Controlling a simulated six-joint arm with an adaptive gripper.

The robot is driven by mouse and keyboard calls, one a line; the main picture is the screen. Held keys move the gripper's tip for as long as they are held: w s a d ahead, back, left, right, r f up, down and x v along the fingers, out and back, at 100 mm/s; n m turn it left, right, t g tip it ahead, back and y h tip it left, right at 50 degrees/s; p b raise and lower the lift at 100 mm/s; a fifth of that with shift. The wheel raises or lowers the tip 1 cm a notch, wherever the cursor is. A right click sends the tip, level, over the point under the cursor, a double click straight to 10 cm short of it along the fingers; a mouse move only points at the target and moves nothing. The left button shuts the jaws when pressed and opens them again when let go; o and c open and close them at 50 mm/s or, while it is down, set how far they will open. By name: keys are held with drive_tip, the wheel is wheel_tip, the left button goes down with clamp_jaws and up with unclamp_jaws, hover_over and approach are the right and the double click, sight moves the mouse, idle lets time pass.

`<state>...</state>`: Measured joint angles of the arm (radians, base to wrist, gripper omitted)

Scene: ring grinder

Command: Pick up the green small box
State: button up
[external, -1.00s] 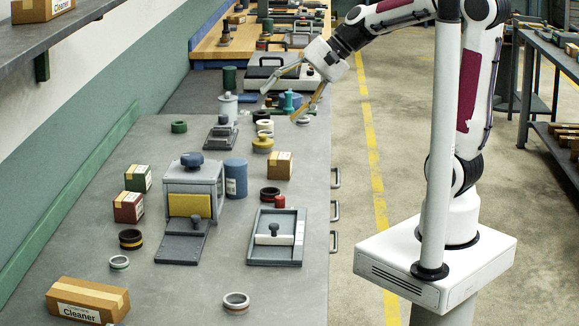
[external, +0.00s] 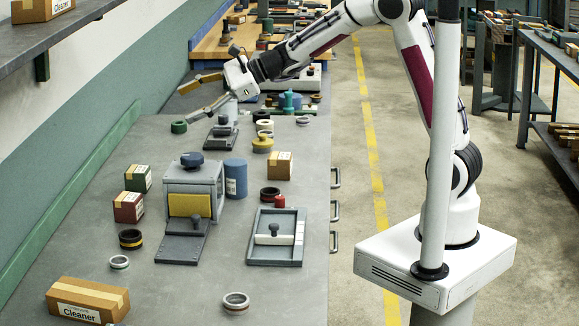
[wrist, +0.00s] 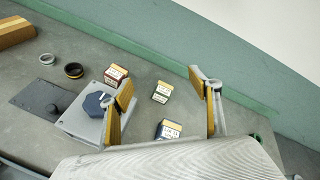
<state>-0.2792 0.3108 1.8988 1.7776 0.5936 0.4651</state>
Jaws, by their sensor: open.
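The green small box (external: 138,178) stands on the grey bench near the wall side, behind the red box, with a tan top and label. In the wrist view, the green box (wrist: 161,92) shows between my fingers, farther off and below them. My gripper (external: 184,104) is open and empty, in the air over the far part of the bench, beyond the green box and not touching it. The wrist view shows my gripper (wrist: 160,84) with its two tan-padded fingers wide apart.
The red box (external: 128,207) is close to the green one. The grinder (external: 192,188) stands to their right. A dark blue box (wrist: 168,130) shows in the wrist view. A green ring (external: 179,126) lies farther back. A long brown box (external: 88,300) lies at the front.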

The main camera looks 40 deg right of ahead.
drive_tip(key=w+a+f+m+t+h, duration=0.1)
drive_tip(key=w+a+f+m, duration=0.3)
drive_tip(key=w+f+m, duration=0.4)
drive_tip(key=shift+w+f+t, duration=0.4)
drive_tip(key=shift+w+f, duration=0.3)
drive_tip(key=shift+f, duration=0.35)
drive_tip(key=shift+f, duration=0.1)
approach(146, 169)
drive_tip(key=x, duration=0.4)
drive_tip(key=shift+a, duration=0.25)
drive_tip(key=shift+x, duration=0.9)
drive_tip(key=shift+w, duration=0.1)
drive_tip(key=shift+x, duration=2.85)
drive_tip(key=shift+f, duration=0.15)
